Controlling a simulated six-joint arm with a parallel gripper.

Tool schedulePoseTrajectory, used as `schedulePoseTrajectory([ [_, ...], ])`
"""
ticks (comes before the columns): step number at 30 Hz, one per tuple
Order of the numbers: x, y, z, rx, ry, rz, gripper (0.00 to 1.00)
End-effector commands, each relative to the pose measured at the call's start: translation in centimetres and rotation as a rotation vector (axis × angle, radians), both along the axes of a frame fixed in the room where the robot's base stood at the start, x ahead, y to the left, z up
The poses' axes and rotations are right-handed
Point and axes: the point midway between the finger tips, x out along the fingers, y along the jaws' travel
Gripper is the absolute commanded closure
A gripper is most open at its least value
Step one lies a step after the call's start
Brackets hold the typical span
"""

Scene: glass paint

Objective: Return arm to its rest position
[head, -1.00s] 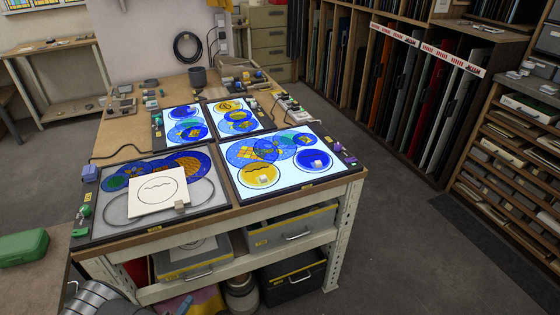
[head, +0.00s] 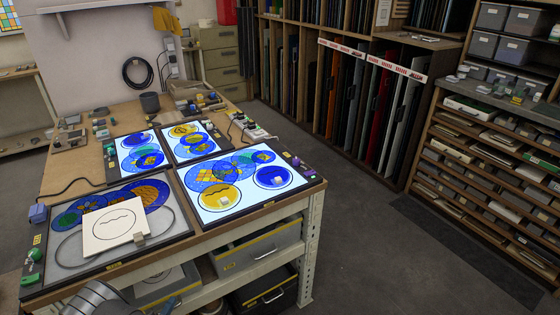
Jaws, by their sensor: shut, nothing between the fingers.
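My gripper is not in view. A grey, ribbed, rounded part at the bottom left edge of the head view looks like a piece of my arm, low in front of the workbench (head: 205,240). Its fingers are hidden or outside the picture. On the bench, a lit panel (head: 238,213) carries blue and yellow glass discs with small pale blocks on two of them. Two smaller lit panels lie behind it. At the front left, a dark-framed grey tray (head: 165,240) holds blue patterned discs and a white square plate (head: 108,236) with a circle drawn on it.
A dark cup (head: 150,102) and small tools stand at the back of the bench. A rack of upright glass sheets (head: 370,110) and a shelf unit (head: 480,165) stand to the right. The floor between is clear.

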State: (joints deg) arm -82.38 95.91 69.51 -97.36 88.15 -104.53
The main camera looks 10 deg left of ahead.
Motion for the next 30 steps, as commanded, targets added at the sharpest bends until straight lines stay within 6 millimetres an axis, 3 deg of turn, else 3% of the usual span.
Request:
schedulePoseTrajectory([
  [14, 1.0, 1.0, 0.0, 0.003, 0.002, 0.001, 1.0],
  [21, 1.1, 1.1, 0.0, 0.004, 0.003, 0.002, 0.53],
  [26, 1.3, 0.9, -0.1, 0.003, 0.008, -0.005, 0.52],
  [30, 3.4, -1.2, 0.1, -0.003, 0.037, -0.084, 0.48],
])
